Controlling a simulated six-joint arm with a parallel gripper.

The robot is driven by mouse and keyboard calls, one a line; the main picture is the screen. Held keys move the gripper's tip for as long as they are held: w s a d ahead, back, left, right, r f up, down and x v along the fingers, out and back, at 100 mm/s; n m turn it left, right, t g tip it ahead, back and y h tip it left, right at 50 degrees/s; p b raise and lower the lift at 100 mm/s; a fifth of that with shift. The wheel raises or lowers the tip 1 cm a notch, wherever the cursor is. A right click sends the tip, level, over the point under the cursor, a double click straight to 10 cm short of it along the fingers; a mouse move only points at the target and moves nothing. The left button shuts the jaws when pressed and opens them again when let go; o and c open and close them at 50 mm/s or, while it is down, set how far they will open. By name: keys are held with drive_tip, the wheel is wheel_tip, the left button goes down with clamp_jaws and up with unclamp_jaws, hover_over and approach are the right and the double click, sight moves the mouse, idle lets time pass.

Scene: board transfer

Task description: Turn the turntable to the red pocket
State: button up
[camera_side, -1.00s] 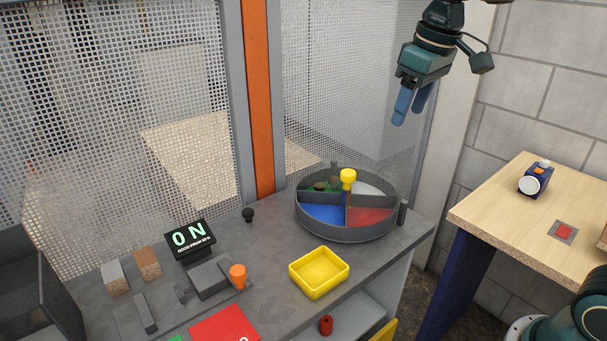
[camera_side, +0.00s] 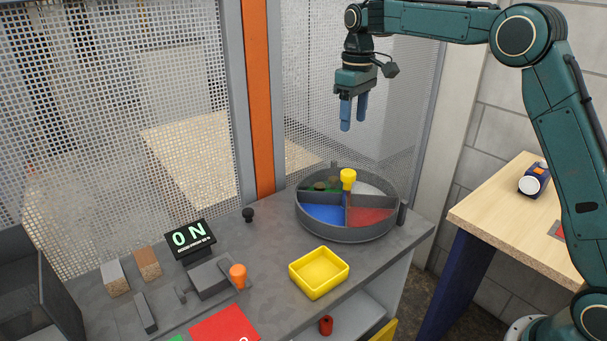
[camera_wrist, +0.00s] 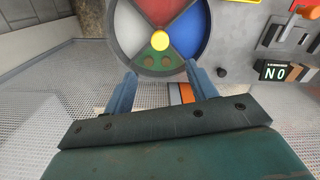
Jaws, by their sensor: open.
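The turntable (camera_side: 350,235) is a round grey tray on the bench, split into blue, red, white and green pockets, with a yellow knob (camera_side: 348,176) standing at its centre. The red pocket (camera_side: 370,216) faces the front right in the side view.
A yellow bin (camera_side: 319,273) stands in front of the turntable. To the left are an ON display (camera_side: 190,238), an orange-knobbed device (camera_side: 238,272) and a red panel (camera_side: 226,325). A mesh fence (camera_side: 120,110) and orange post (camera_side: 259,100) stand behind. A wooden table (camera_side: 500,225) is at the right.

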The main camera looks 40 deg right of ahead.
sight(349, 172)
drive_tip(key=shift+f, duration=0.1)
wheel_tip(349, 172, down, 14)
drive_tip(key=shift+r, duration=0.15)
idle(0.8)
clamp_jaws()
